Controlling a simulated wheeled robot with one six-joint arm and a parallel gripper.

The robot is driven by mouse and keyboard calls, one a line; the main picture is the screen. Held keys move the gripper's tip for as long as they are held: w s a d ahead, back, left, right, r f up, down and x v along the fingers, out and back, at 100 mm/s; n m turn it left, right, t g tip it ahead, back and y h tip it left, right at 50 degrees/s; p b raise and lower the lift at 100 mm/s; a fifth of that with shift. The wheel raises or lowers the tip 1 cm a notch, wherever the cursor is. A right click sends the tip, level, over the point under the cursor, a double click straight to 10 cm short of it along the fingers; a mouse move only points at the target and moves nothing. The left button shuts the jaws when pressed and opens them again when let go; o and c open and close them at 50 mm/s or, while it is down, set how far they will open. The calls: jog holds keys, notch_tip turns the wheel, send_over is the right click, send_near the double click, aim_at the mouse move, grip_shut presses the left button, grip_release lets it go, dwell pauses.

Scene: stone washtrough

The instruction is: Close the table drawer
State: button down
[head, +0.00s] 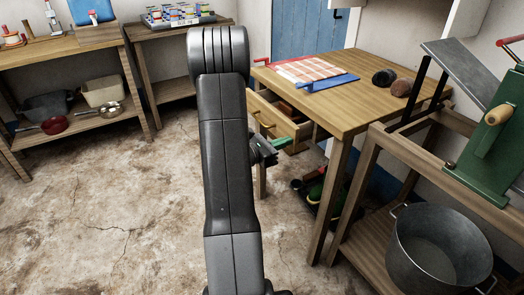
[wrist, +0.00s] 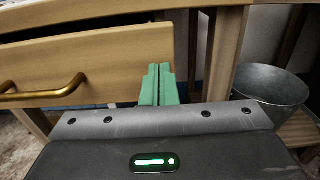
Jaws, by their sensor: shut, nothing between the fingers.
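The wooden table (head: 330,107) has its drawer (head: 256,105) pulled partly out on the left side. The drawer has a pale wood front and a brass handle (head: 262,124). In the wrist view the drawer front (wrist: 110,58) crosses the upper left, with the handle (wrist: 45,92) at left and a dark gap above it. My gripper (head: 289,142) is shut and empty. In the wrist view its green fingers (wrist: 160,70) are together in front of the drawer front's right end. I cannot tell whether they touch it.
A checked cloth (head: 305,69) and dark stones (head: 384,77) lie on the tabletop. A metal tub (head: 437,250) stands on a low shelf at right, below a green machine (head: 490,150). Shoes (head: 316,193) lie under the table. Floor at left (head: 110,195) is clear.

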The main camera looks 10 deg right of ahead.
jog(key=x, duration=0.7)
jog(key=shift+d+b, duration=0.3)
jog(key=shift+w+r, duration=0.1)
jog(key=shift+r, duration=0.1)
